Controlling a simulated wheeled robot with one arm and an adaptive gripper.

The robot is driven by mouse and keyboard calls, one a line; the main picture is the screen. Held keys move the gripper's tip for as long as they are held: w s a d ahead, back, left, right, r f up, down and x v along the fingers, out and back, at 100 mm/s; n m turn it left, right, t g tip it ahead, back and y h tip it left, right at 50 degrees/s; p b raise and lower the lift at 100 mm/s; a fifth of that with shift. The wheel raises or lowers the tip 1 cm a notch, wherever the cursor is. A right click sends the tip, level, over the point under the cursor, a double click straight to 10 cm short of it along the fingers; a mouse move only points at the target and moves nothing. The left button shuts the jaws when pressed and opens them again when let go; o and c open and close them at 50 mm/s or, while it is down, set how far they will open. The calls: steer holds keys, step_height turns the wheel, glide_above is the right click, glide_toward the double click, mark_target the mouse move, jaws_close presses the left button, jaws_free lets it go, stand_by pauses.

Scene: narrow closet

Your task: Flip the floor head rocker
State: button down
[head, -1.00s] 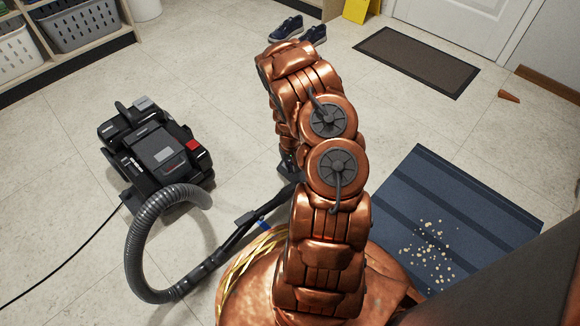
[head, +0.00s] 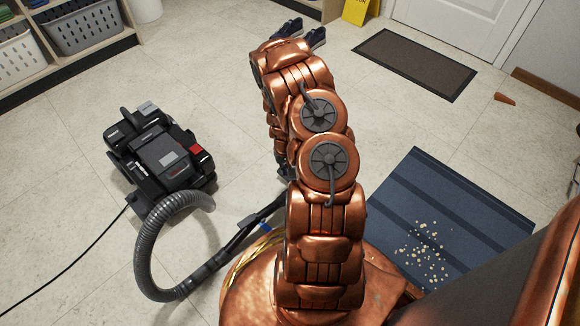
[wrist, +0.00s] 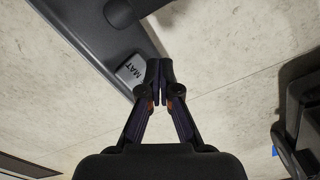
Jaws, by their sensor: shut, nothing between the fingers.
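In the wrist view, the dark grey floor head (wrist: 85,40) crosses the upper left. Its light grey rocker (wrist: 131,70), marked "MAT", sits at the floor head's right edge. My gripper (wrist: 160,70) is shut and empty, with its fingertips just right of the rocker. I cannot tell whether they touch it. In the head view, my copper arm hides the floor head and most of the gripper. The vacuum's black wand (head: 240,238) runs behind my arm.
The black vacuum canister (head: 160,150) stands on the left with its grey hose (head: 146,240) and cord. A blue striped mat (head: 470,205) with crumbs lies to the right. A brown doormat (head: 415,62) and dark shoes (head: 290,28) are farther back. Open floor lies between.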

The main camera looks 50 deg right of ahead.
steer(key=shift+w+a+r+p, duration=0.1)
steer(key=shift+a+r+p, duration=0.85)
steer(key=shift+r+p, duration=0.15)
